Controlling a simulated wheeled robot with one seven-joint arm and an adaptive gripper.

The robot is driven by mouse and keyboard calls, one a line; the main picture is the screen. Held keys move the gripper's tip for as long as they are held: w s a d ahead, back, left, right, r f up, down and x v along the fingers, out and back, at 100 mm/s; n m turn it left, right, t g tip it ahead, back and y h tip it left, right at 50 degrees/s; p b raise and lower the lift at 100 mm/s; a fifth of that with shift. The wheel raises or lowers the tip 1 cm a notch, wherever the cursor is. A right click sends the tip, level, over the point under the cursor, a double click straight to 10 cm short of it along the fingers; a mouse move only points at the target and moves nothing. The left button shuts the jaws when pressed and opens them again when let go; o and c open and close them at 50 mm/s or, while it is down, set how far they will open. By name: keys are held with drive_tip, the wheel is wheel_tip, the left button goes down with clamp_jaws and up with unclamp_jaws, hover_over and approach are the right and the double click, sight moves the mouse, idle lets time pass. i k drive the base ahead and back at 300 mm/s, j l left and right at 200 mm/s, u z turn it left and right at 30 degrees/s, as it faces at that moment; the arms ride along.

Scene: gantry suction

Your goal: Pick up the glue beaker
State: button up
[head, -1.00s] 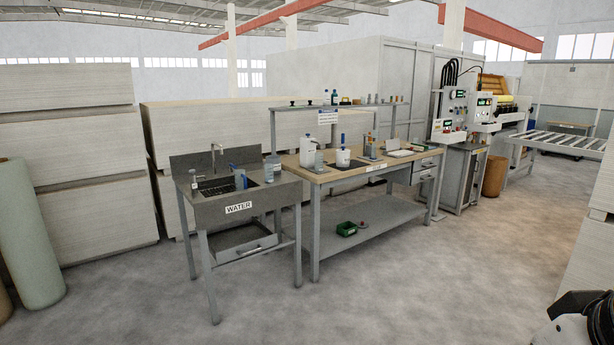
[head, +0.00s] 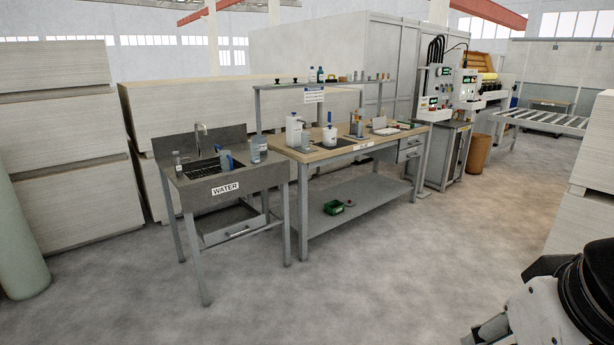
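Containers stand on the wooden-topped bench (head: 337,152). A small greyish beaker (head: 307,143) stands beside a white jug (head: 293,130). A white pot (head: 329,138) with a blue handle or brush stands to their right. At this distance I cannot tell for certain which one is the glue beaker. Part of my arm's end, with what looks like my gripper (head: 505,315), shows at the bottom right corner, cut off by the frame. It is far from the bench and touches none of these containers. Its fingers do not show clearly.
A metal sink labelled WATER (head: 226,189) stands left of the bench with bottles on it. A raised shelf (head: 340,84) runs behind the bench top. A green bin (head: 334,207) lies on the lower shelf. Board stacks (head: 582,210) stand at right. The floor ahead is clear.

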sight(255, 148)
drive_tip(key=i+j, duration=0.4)
drive_tip(key=i+j+z, duration=0.1)
drive_tip(key=i+j, duration=0.3)
drive_tip(key=j, duration=0.25)
drive_tip(key=i+j, duration=0.35)
drive_tip(key=j, duration=0.2)
drive_tip(key=i+j+z, duration=0.1)
drive_tip(key=i+j, duration=0.25)
drive_tip(key=j, duration=0.2)
drive_tip(key=i+j+z, duration=0.1)
drive_tip(key=i+j, duration=0.3)
drive_tip(key=j, duration=0.15)
drive_tip(key=i+j, duration=0.3)
drive_tip(key=j, duration=0.3)
drive_tip(key=i+j+z, duration=0.1)
drive_tip(key=i+j, duration=0.25)
drive_tip(key=j, duration=0.25)
drive_tip(key=i+j, duration=0.3)
drive_tip(key=j, duration=0.35)
